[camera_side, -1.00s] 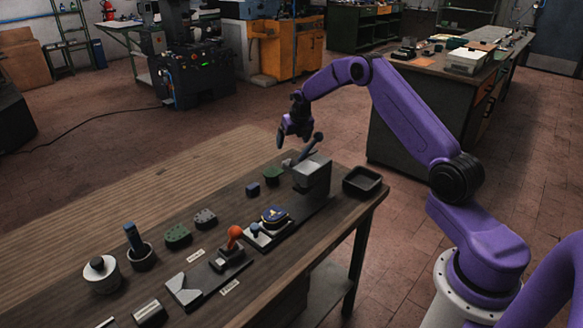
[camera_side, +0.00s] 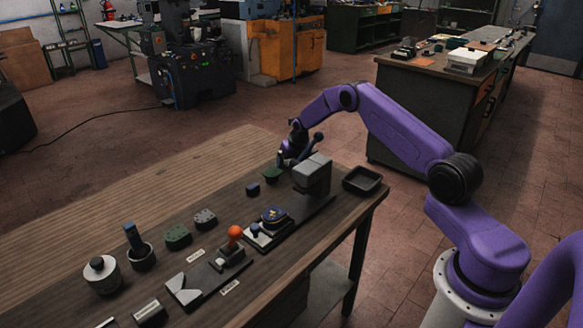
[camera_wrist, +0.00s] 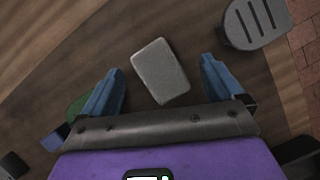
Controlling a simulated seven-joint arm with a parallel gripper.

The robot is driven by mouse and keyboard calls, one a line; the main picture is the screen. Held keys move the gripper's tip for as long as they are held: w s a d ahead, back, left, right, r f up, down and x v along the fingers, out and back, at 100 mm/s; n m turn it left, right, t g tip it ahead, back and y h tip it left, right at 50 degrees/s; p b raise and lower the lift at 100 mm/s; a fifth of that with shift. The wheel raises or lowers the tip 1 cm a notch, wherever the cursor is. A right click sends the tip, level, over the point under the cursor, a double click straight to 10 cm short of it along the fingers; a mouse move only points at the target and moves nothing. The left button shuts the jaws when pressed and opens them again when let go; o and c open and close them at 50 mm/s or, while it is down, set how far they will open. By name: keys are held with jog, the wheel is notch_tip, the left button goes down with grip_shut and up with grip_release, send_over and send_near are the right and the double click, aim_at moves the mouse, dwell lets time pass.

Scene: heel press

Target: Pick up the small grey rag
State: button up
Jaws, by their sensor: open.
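The small grey rag (camera_wrist: 160,71) shows in the wrist view as a pale, rounded rectangle lying slightly tilted on the wooden table. My gripper (camera_side: 283,161) is low over the table behind the press in the side view. Its blue fingers are open in the wrist view, one to the left and one to the right of the rag, with gaps on both sides. The rag lies between and a little beyond the fingertips. In the side view my gripper hides the rag or nearly so.
The grey press (camera_side: 312,174) with its raised lever stands close by my gripper. A green piece (camera_side: 273,174) and a dark blue block (camera_side: 253,189) lie nearby. A black tray (camera_side: 362,180) sits at the table's right end. A slotted grey part (camera_wrist: 256,22) is close beyond my right finger.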

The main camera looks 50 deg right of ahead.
aim_at(292, 164)
jog(key=c, duration=1.4)
notch_tip(292, 164, up, 10)
jog(key=shift+o, duration=0.8)
jog(key=shift+a, duration=0.1)
jog(key=shift+c, duration=0.3)
